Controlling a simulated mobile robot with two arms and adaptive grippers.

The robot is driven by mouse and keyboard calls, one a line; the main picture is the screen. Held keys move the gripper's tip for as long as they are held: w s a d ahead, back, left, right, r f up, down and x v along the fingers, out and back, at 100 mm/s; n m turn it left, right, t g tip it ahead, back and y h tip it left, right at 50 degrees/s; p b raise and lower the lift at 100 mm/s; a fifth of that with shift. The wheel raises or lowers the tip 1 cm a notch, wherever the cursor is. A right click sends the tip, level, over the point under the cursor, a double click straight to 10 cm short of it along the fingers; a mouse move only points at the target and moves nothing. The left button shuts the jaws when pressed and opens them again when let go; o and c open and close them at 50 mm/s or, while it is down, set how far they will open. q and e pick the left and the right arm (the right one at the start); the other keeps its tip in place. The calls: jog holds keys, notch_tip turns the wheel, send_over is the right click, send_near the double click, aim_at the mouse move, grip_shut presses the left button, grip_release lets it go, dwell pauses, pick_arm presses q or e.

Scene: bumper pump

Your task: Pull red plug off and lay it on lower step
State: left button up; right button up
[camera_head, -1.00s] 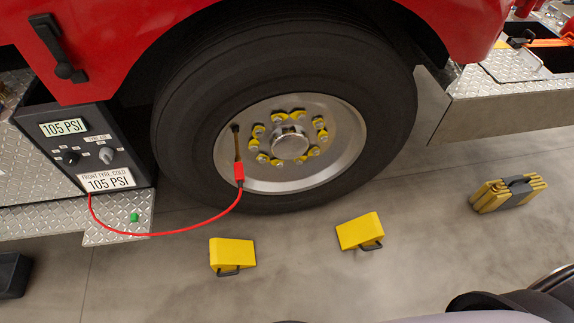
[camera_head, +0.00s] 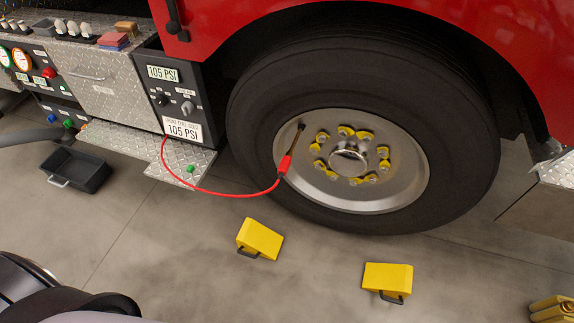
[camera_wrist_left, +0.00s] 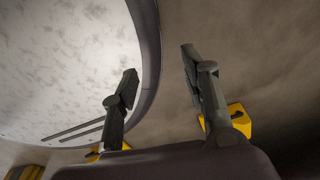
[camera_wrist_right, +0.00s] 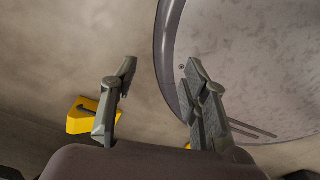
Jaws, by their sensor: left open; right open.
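The red plug (camera_head: 284,165) sits at the end of a red hose (camera_head: 222,194) at the wheel, on the valve stem (camera_head: 296,141) at the rim's left side. The hose runs from the grey panel reading 105 PSI. The lower step (camera_head: 120,143) is a diamond-plate ledge below the panel, with a small green piece (camera_head: 190,169) on it. My left gripper (camera_wrist_left: 160,82) is open and empty in its wrist view. My right gripper (camera_wrist_right: 158,80) is open and empty in its wrist view. Neither gripper shows in the head view.
Two yellow wheel chocks (camera_head: 260,239) (camera_head: 388,278) lie on the floor before the tyre (camera_head: 463,130). A dark tray (camera_head: 77,170) stands on the floor left of the step. A folded yellow thing (camera_head: 552,309) is at the lower right.

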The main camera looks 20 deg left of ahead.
pick_arm(q)
jog(key=w+d+f+b, duration=0.1)
jog(key=w+b, duration=0.2)
jog(key=w, duration=0.2)
pick_arm(e)
jog(key=shift+o, duration=1.1)
jog(key=w, duration=0.1)
jog(key=w+f, duration=0.1)
jog(key=w, duration=0.2)
jog(key=shift+w+a+f, duration=0.2)
jog(key=shift+w+a, duration=0.1)
jog(key=shift+a, duration=0.05)
jog(key=w+a+r+t+b, duration=0.15)
jog(key=w+r+b, duration=0.25)
jog(key=w+b, duration=0.55)
pick_arm(q)
jog(key=m+t+b, duration=0.7)
jog(key=m+t, duration=0.9)
jog(key=t, duration=0.1)
send_near(281, 174)
jog(key=shift+h, duration=0.3)
jog(key=w, duration=0.7)
jog(key=shift+r, duration=0.15)
pick_arm(e)
jog(key=w+r, duration=0.4)
jog(key=r, duration=0.8)
jog(key=shift+w+a+r, duration=0.2)
jog(key=shift+w+r, duration=0.05)
jog(key=shift+w, duration=0.05)
jog(key=shift+t, duration=0.25)
